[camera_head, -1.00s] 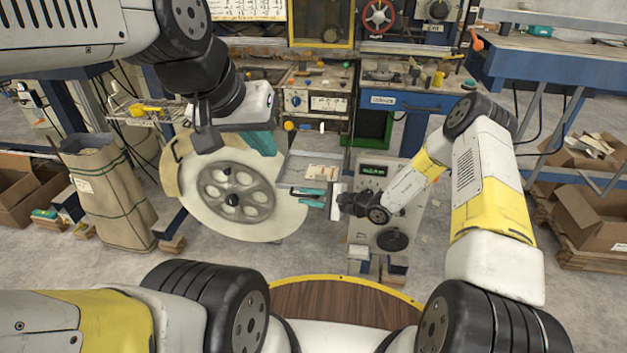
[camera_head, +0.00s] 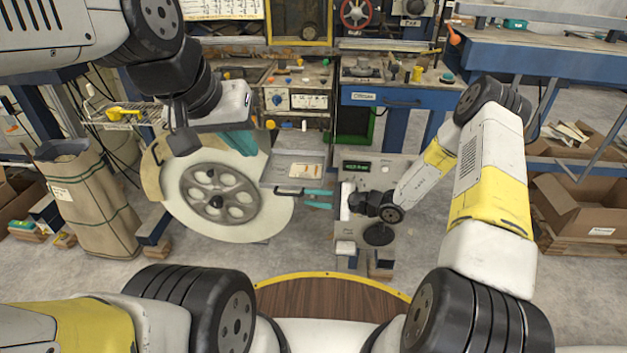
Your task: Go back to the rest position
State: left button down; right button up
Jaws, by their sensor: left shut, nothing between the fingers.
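My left gripper (camera_head: 247,142) hangs above the top right part of a large pale reel (camera_head: 266,222) with a grey spoked hub (camera_head: 221,197). Its teal fingers are shut with nothing between them, and the arm partly hides their tips. My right gripper (camera_head: 316,198) points left, in front of a grey machine panel (camera_head: 400,172) with a green display. Its two teal fingers are apart with an empty gap between them. The small tray (camera_head: 283,167) lies just above its fingers, and I cannot tell whether they touch it.
Behind are a workbench with a control box (camera_head: 300,100) and a blue bench (camera_head: 385,97). A brown sack (camera_head: 88,200) stands at left, open cardboard boxes (camera_head: 585,212) at right. A round wooden top (camera_head: 330,300) with a yellow rim is in front. Grey floor shows between.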

jog(key=s+d+r+n+g+h, duration=0.25)
jog(key=s+r+n, duration=0.2)
jog(key=r, duration=0.65)
jog(key=s+d+r+n+g+h, duration=0.1)
jog(key=s+r+n+g+h, duration=0.2)
jog(key=s+r, duration=0.5)
jog(key=s+d+r+n+t+h, duration=0.3)
jog(key=s+d+r+t+h, duration=0.3)
jog(key=s+d+r, duration=0.8)
notch_tip(320, 180, up, 2)
jog(key=shift+s+d+r+n+h, duration=0.15)
jog(key=shift+d+n+h, duration=0.2)
jog(key=shift+d, duration=0.55)
jog(key=shift+t, duration=0.25)
